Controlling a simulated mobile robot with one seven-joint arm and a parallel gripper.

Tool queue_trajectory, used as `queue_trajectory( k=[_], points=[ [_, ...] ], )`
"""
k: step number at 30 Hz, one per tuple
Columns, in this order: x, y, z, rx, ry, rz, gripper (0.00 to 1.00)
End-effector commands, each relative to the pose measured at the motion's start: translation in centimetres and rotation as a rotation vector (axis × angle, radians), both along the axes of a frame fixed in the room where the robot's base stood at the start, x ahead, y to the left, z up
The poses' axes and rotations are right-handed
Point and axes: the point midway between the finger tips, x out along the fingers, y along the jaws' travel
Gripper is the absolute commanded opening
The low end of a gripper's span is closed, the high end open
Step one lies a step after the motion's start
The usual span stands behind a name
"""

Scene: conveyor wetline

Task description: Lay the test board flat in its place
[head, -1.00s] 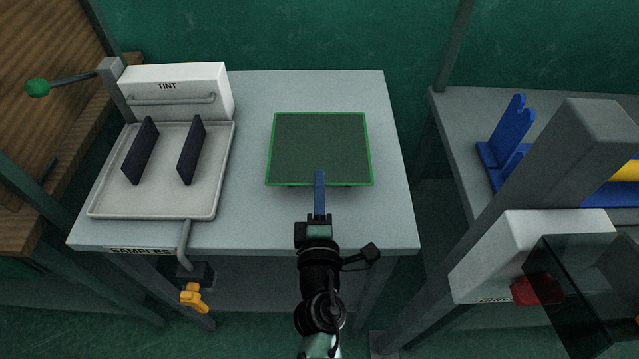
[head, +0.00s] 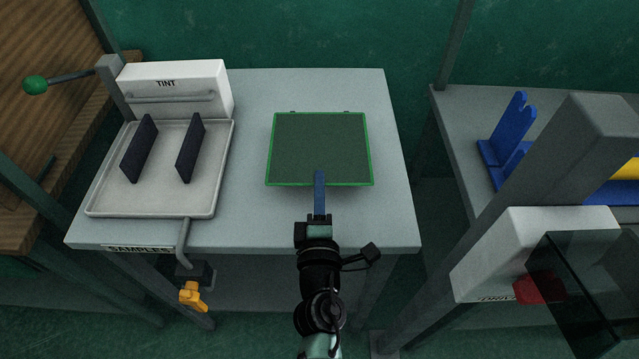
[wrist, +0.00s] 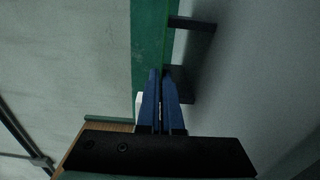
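The test board appears as a dark green square panel with a bright green border (head: 320,148), lying about level over the right part of the grey table. My gripper (head: 319,190) is at its near edge, with blue fingers closed on that edge. In the wrist view, the fingers (wrist: 161,85) are close together at the board's green edge (wrist: 150,35). Small dark stubs (head: 347,112) show just past the board's far edge, and dark pieces (wrist: 192,23) show beside it in the wrist view. Whether the board touches them is hidden.
A grey tray (head: 160,203) with two dark upright plates stands left on the table, before a white TINT box (head: 175,88). A yellow valve handle (head: 192,296) hangs below the front edge. A grey post and blue stand (head: 510,130) are on the right.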

Motion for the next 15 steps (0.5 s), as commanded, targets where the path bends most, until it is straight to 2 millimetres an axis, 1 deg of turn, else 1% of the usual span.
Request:
queue_trajectory(
  k=[3,5,6,8,9,15],
  points=[
    [0.03,0.02,-0.1,0.0,-0.002,0.001,0.0],
    [0.03,0.01,-0.04,0.0,-0.002,0.001,0.1],
    [0.03,0.01,-0.04,0.0,-0.002,0.001,0.17],
    [0.02,0.01,-0.05,0.0,-0.002,0.0,0.28],
    [0.02,0.01,-0.06,0.0,-0.002,0.0,0.3],
    [0.01,0.0,-0.1,0.0,-0.001,0.0,0.3]
  ],
)
